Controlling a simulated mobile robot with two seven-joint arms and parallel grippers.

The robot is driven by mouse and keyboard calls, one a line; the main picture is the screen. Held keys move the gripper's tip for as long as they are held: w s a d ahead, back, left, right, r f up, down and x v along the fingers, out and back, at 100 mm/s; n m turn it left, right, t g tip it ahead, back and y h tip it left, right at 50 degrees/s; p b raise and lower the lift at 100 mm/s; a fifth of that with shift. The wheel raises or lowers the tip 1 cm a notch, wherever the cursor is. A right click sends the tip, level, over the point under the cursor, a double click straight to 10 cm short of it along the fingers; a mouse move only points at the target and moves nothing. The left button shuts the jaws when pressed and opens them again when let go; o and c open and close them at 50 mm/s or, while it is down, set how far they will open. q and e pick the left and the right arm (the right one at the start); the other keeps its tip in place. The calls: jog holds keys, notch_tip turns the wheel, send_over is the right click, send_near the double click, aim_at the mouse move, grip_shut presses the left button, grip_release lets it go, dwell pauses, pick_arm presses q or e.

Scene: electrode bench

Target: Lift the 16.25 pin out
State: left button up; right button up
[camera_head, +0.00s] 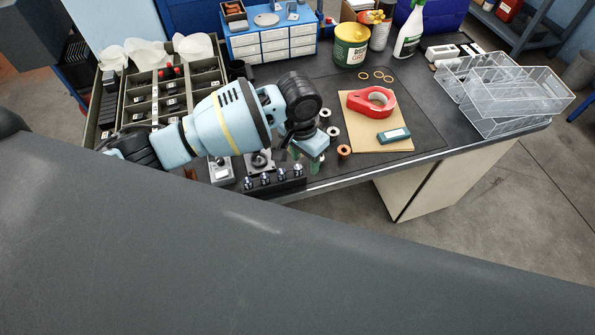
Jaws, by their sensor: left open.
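A black block (262,190) lies along the bench's front edge with several small silver pins (265,180) in a row. The markings are too small to read, so I cannot tell which one is the 16.25 pin. My left gripper (306,160) points down just beyond the block's right end. It is open, and its fingertips are partly hidden by its own body. I cannot tell if a pin stands between the fingers. My right gripper is not in view.
The mat's right part is clear.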

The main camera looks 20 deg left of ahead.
aim_at(299, 166)
pick_arm(q)
jog(key=shift+w+a+r+y, duration=0.25)
jog(key=shift+a+r, duration=0.2)
jog(key=shift+r, duration=0.1)
jog(key=shift+w+a+r+y, duration=0.25)
jog(key=shift+a+r, duration=0.2)
jog(key=shift+r, duration=0.1)
jog(key=shift+w+f+b, duration=0.15)
jog(key=shift+f+b, duration=0.05)
jog(key=shift+f, duration=1.75)
jog(key=shift+w+f+b, duration=0.1)
jog(key=shift+f+b, duration=0.05)
jog(key=shift+f, duration=1.8)
grip_shut()
jog(key=shift+r, duration=0.5)
jog(key=r, duration=0.2)
jog(key=shift+s+d+r, duration=0.2)
jog(key=shift+d+r, duration=0.15)
jog(key=shift+r, duration=0.05)
jog(key=s+d+r, duration=0.1)
jog(key=s+d, duration=0.7)
jog(key=d, duration=0.4)
jog(key=shift+d, duration=0.4)
